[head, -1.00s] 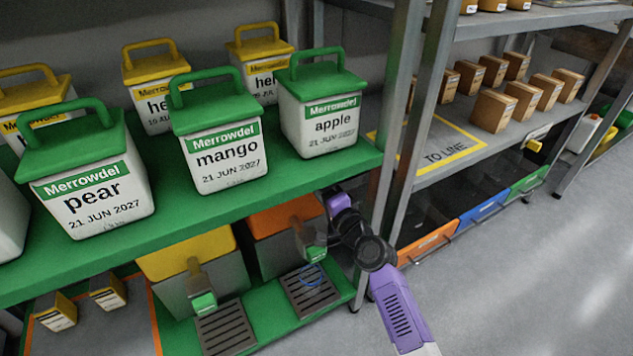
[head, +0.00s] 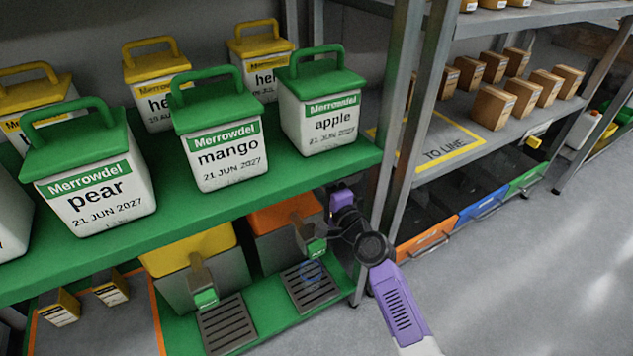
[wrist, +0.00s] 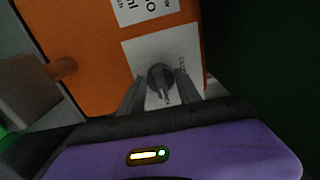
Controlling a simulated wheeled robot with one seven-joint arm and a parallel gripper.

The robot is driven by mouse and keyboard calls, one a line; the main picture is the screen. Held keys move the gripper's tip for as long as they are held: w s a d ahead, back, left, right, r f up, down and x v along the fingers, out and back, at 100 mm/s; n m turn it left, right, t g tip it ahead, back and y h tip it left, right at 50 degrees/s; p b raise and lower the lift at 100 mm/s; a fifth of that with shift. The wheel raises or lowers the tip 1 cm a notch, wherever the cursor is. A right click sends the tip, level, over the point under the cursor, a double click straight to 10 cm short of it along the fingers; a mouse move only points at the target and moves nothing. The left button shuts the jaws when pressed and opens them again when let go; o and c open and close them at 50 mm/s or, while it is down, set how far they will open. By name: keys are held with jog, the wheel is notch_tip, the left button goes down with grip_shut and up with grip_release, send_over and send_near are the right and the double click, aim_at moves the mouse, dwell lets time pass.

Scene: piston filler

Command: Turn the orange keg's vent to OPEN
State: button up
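The orange keg (head: 270,218) sits on the lower green shelf, to the right of the yellow-topped keg (head: 200,245). The wrist view shows its orange surface (wrist: 95,45) with a pale label plate. On the plate is a dark round vent knob (wrist: 159,77) with a raised grip. My gripper (wrist: 160,92) is at this plate, with one finger on each side of the knob. The fingers look open, with narrow gaps beside the knob; contact is not clear. In the head view my purple gripper (head: 342,198) is at the keg's right side, and the knob is hidden.
The upper green shelf (head: 230,205) hangs just above my gripper, holding labelled tubs such as mango (head: 225,160). A metal shelf post (head: 380,200) stands close to my arm. Drip grates (head: 310,287) lie before the kegs. Open floor (head: 510,290) is at right.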

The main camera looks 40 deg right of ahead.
jog(key=o, duration=0.3)
jog(key=shift+s, duration=0.1)
jog(key=v, duration=0.7)
jog(key=shift+s, duration=0.35)
jog(key=shift+a, duration=0.15)
jog(key=shift+r, duration=0.1)
